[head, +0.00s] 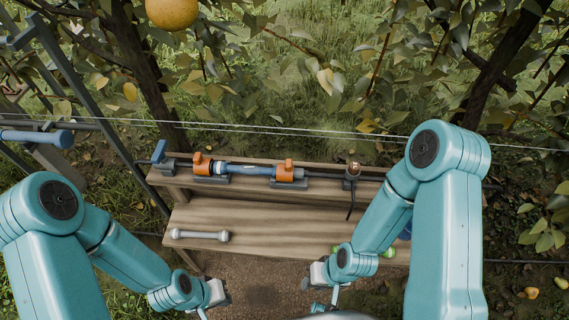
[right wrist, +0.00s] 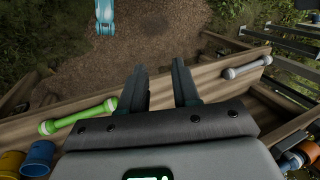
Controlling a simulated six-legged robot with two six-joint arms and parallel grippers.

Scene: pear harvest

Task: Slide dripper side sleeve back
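A line of fittings lies along the upper shelf of the wooden bench (head: 250,259) in the head view. It has a blue filter-like body (head: 245,170) between a left orange piece (head: 202,164) and a right orange piece (head: 289,171), both on grey blocks. A black hose runs right from it to a small fitting (head: 353,171). I cannot tell which part is the dripper side sleeve. My left gripper (head: 220,293) is low in front of the bench, its fingers too small to read. My right gripper (right wrist: 160,84) is open and empty, low and apart from the fittings.
A grey tube with end caps (head: 200,235) lies on the lower shelf. A green tube (right wrist: 78,116) lies there too, near a blue cup (right wrist: 38,157) and a yellow cup (right wrist: 11,163). A wire crosses behind the bench. A pear (head: 172,12) hangs above.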

